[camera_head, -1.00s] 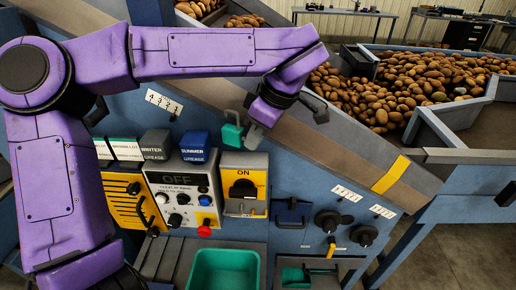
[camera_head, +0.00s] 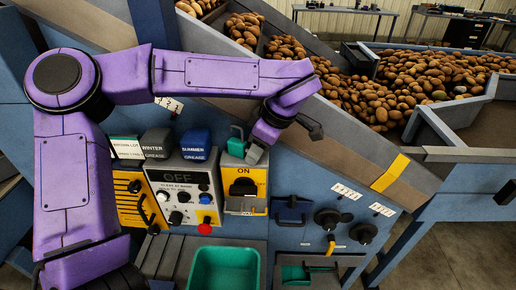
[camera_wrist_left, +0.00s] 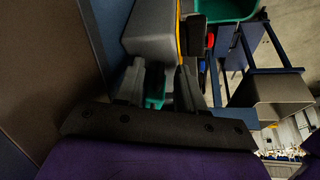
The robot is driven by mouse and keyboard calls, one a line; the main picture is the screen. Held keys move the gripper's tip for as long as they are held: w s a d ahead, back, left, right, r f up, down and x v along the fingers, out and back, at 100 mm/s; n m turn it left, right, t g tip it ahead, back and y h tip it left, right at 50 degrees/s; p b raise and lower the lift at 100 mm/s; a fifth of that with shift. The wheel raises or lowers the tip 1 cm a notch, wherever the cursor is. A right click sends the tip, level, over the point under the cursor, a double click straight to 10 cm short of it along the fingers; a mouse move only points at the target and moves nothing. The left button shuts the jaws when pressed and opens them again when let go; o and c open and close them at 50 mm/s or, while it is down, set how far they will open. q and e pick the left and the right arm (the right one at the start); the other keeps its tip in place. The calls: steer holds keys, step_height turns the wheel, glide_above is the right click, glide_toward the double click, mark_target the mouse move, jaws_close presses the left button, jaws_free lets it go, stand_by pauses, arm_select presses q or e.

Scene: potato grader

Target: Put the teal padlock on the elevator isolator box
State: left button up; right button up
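The teal padlock (camera_head: 236,143) is held at the left side of my left gripper (camera_head: 246,149), at the upper edge of the box. In the left wrist view the padlock (camera_wrist_left: 155,100) shows partly between the two fingers (camera_wrist_left: 158,88), which are closed on it. The isolator box (camera_head: 231,161) has a grey body and a yellow front marked ON. On the front is a black rotary handle (camera_head: 243,187), with a metal hasp part below it. The padlock is above the handle, apart from it. My right gripper is not in view.
A grey control panel (camera_head: 177,178) with knobs and a red button stands left of the box. Grease boxes (camera_head: 195,145) stand above it. A green tray (camera_head: 224,270) lies below. A sloping metal rail (camera_head: 340,140) runs behind my gripper.

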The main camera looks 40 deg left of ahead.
arm_select(q)
steer(key=v, duration=1.2)
